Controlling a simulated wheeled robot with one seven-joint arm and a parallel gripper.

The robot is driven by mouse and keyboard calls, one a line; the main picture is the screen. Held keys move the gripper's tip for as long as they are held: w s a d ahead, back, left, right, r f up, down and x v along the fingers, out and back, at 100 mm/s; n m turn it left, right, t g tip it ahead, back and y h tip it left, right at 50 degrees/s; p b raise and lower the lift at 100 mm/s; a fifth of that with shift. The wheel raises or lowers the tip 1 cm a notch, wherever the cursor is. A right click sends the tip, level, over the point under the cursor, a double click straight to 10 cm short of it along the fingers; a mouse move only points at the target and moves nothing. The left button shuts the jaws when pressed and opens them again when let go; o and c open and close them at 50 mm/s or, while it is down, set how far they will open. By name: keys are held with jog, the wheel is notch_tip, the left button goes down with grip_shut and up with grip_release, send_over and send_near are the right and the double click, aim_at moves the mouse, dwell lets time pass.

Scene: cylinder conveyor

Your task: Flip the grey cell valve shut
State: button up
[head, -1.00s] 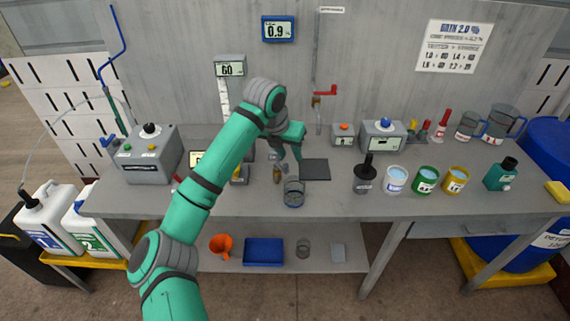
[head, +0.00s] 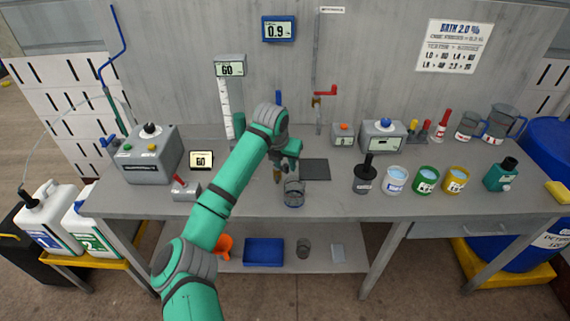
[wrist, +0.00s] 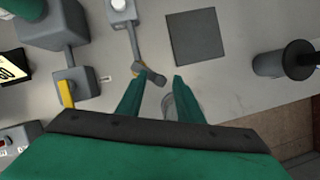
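In the wrist view, a thin grey stem runs from a small grey block (wrist: 120,10) to a brownish fitting with a short grey lever (wrist: 155,77), which appears to be the grey cell valve. In the head view the brownish fitting (head: 277,176) shows just below my gripper (head: 287,160), and the lever is mostly hidden by the arm. In the wrist view my gripper (wrist: 161,76) has its two green fingers apart, with the lever's end in the gap. The left fingertip overlaps the fitting; I cannot tell whether it touches.
A clear beaker (head: 294,194) stands close in front of my gripper. A dark square plate (head: 315,170) lies to the right. A grey box with a red lever (head: 184,189) stands left, and a dark-handled container (head: 366,176) stands right. A red-handled wall valve (head: 326,92) is behind.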

jog(key=shift+f, duration=0.2)
jog(key=shift+c, duration=0.6)
grip_shut()
jog(key=shift+a, duration=0.1)
jog(key=m, duration=0.1)
jog(key=a+m+h, duration=0.1)
jog(key=m, duration=0.1)
jog(key=m+g, duration=0.1)
jog(key=shift+s+a, duration=0.35)
jog(key=shift+a+r+m+g+h, duration=0.1)
jog(key=shift+a+m+g+h, duration=0.2)
jog(key=shift+m, duration=0.6)
jog(key=shift+a+f+m+g+h, duration=0.15)
jog(key=shift+a+m+g, duration=0.1)
jog(key=shift+m, duration=0.65)
jog(key=shift+a+r+m+g+h, duration=0.15)
jog(key=shift+a+m+g+h, duration=0.15)
jog(key=shift+m, duration=0.6)
